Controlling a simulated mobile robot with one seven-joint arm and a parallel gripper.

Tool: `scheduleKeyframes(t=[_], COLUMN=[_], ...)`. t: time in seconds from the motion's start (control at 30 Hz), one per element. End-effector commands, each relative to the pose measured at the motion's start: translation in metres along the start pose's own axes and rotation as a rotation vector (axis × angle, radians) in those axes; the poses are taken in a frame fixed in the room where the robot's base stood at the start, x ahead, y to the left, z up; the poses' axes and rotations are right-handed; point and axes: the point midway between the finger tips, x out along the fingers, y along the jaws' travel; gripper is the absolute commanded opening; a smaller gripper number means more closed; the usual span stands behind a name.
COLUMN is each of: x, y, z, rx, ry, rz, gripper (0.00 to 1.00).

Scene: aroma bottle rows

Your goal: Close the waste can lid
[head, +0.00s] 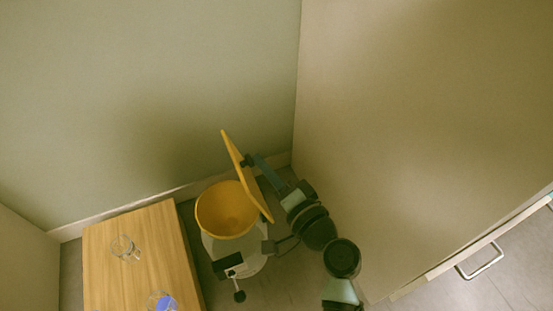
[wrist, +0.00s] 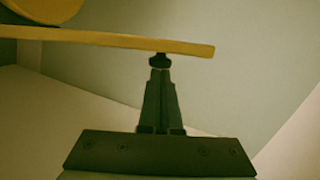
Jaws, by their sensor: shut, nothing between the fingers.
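Part of the can (wrist: 45,8) shows at the upper left.
A wooden table (head: 140,250) stands to the left with a clear glass (head: 124,247) and a glass with blue contents (head: 162,301) on it. A wall rises close behind the can. A large panel with a metal handle (head: 480,262) is at right.

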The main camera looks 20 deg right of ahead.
Motion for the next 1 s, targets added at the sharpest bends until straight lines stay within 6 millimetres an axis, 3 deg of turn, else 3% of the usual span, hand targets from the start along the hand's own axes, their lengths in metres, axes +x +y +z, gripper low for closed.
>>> scheduleKeyframes(t=[0.53,1.0], x=[0.015,0.025], y=[-0.005,0.023], z=[0.078,0.131], rx=[-0.515,-0.945], ry=[-0.005,-0.005], rz=[0.096,0.179], gripper=[0.0,0.0])
